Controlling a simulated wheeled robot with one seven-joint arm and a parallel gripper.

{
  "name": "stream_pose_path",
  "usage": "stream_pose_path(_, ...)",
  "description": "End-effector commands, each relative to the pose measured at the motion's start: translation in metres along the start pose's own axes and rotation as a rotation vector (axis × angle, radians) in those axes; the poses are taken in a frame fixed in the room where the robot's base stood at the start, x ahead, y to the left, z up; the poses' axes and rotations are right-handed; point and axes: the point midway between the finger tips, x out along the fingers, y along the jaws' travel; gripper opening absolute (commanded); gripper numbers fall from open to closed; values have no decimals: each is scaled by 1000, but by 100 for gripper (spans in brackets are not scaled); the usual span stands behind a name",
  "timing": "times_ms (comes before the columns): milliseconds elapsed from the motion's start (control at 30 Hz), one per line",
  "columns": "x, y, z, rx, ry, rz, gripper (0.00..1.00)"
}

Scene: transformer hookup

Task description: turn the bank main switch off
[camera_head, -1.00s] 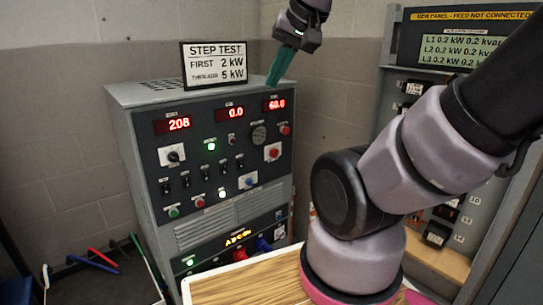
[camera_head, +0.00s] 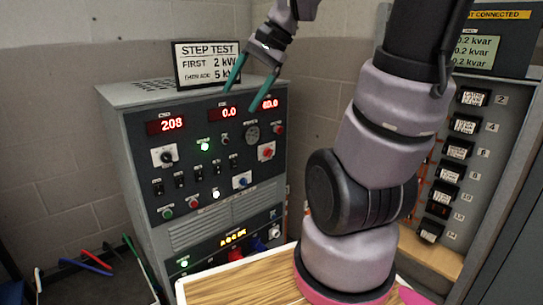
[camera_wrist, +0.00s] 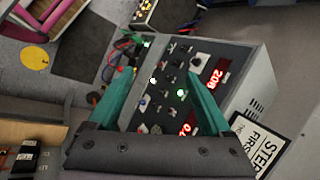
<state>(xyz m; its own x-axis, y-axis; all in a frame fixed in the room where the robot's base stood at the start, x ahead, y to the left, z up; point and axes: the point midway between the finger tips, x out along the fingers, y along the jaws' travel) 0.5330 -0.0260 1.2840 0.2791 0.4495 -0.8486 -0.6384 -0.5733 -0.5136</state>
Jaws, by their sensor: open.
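A grey load bank cabinet (camera_head: 205,205) stands at the left centre with a dark front panel. The panel carries a black rotary switch (camera_head: 168,156) on a white plate, a red rotary switch (camera_head: 266,152) on a white plate, a blue switch (camera_head: 242,181) and rows of small black toggles. The labels are too small to read, so I cannot tell which is the bank main switch. My gripper (camera_head: 240,100) is open and empty, its teal fingers in front of the panel's upper part. In the wrist view, the panel (camera_wrist: 165,88) lies beyond and between the open fingers.
A "STEP TEST" sign (camera_head: 207,64) stands on top of the cabinet, close behind my gripper. A wooden tabletop (camera_head: 235,287) is below, in front of the cabinet. A breaker panel (camera_head: 483,150) stands at the right. Coloured leads (camera_head: 90,262) lie at the lower left.

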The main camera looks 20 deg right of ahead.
Motion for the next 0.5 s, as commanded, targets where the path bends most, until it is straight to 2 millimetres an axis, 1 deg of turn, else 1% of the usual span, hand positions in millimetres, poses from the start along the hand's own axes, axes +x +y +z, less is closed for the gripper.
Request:
stream_pose_path(33, 13, -5, -10, 101, -66, -11, 83)
stream_pose_path(167, 39, -23, -36, 346, -218, -65, 83)
stream_pose_path(267, 59, -35, -62, 538, -330, -118, 83)
stream_pose_path(367, 78, -44, -93, 731, -435, -179, 83)
stream_pose_path(467, 98, -48, -129, 923, -535, -253, 83)
stream_pose_path(500, 105, -48, -146, 999, -571, -286, 83)
